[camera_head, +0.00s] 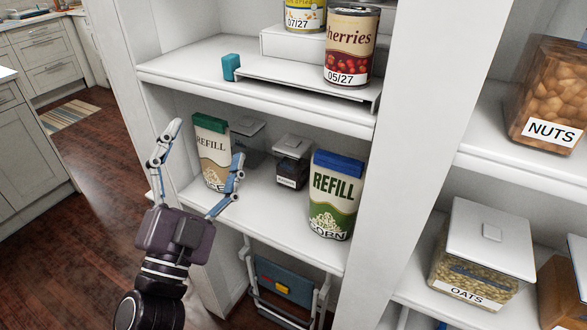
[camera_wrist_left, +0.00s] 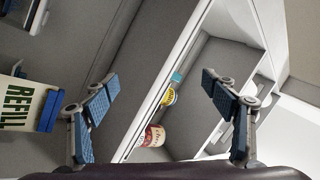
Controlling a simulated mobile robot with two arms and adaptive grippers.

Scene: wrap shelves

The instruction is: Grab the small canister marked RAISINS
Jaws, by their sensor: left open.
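A small clear canister with dark contents (camera_head: 291,163) stands at the back of the middle shelf, between two REFILL bags. It has a pale lid and a white label too small to read, so I cannot tell if it says RAISINS. My left gripper (camera_head: 207,147) is open and empty at the left front of that shelf. Its fingers are spread in front of the left REFILL bag, left of the canister and apart from it. In the left wrist view, the open fingers (camera_wrist_left: 159,83) have nothing between them, and I cannot make out the canister. My right gripper is not in view.
The green-topped REFILL bag (camera_head: 212,150) and blue-topped REFILL bag (camera_head: 336,195) flank the canister. Another clear container (camera_head: 248,138) stands left of it. Cans, including a cherries can (camera_head: 350,47), stand above. A folded step stool (camera_head: 285,283) is below.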

